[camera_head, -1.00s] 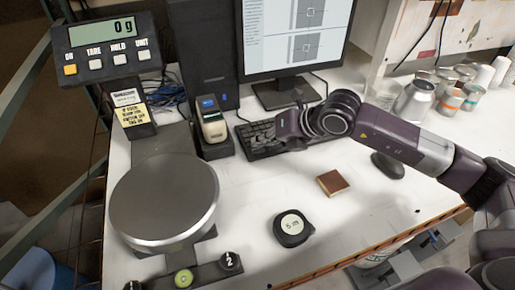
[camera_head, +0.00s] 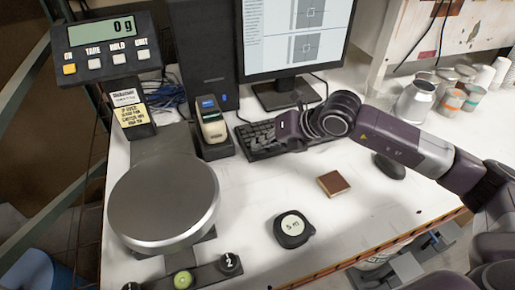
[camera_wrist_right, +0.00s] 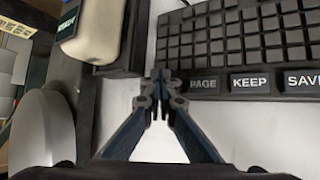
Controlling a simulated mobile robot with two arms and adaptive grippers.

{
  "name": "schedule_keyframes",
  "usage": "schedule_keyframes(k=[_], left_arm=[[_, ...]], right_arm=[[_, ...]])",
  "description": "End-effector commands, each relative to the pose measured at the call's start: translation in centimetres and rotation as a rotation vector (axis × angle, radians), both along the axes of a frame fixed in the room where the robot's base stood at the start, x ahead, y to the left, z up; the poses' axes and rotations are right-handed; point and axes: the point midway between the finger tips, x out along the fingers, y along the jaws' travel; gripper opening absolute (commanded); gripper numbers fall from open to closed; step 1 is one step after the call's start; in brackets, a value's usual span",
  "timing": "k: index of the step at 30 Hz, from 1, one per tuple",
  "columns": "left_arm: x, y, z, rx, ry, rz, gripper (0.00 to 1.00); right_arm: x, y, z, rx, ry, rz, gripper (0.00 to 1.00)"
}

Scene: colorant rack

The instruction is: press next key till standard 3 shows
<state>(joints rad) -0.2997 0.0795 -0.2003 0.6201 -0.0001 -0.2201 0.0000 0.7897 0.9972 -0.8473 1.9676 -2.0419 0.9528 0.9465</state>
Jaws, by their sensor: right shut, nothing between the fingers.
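The dark keyboard (camera_head: 262,140) lies on the white table in front of the monitor. In the right wrist view, large keys with white lettering line its near edge: a PAGE key (camera_wrist_right: 203,84), a KEEP key (camera_wrist_right: 249,82) and a SAVE key cut off at the right. My right gripper (camera_wrist_right: 160,80) is shut and empty, its tips at the left end of the PAGE key and covering part of it. I cannot tell whether they touch it. The monitor (camera_head: 292,72) shows grey panels with square outlines; its text is too small to read. My left gripper is out of view.
A scale (camera_head: 163,200) with a display reading 0 g stands at the left. A handheld device in a dock (camera_head: 213,130) stands close left of the keyboard. A tape measure (camera_head: 292,229), a brown block (camera_head: 333,184) and a mouse (camera_head: 389,166) lie in front.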

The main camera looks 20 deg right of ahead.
Motion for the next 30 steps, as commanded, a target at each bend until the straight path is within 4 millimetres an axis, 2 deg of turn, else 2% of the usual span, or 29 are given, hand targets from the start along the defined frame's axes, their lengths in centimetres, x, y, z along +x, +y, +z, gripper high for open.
schedule_keyframes(k=[7, 20, 30], left_arm=[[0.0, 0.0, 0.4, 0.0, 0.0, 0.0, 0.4], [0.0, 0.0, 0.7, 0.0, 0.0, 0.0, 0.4], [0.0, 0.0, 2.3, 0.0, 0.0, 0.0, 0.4]], right_arm=[[0.0, 0.0, 1.3, 0.002, -0.001, 0.001, 0.0], [0.0, 0.0, 1.8, 0.001, -0.001, 0.0, 0.0], [0.1, 0.0, 5.1, 0.001, -0.004, 0.0, 0.0]])
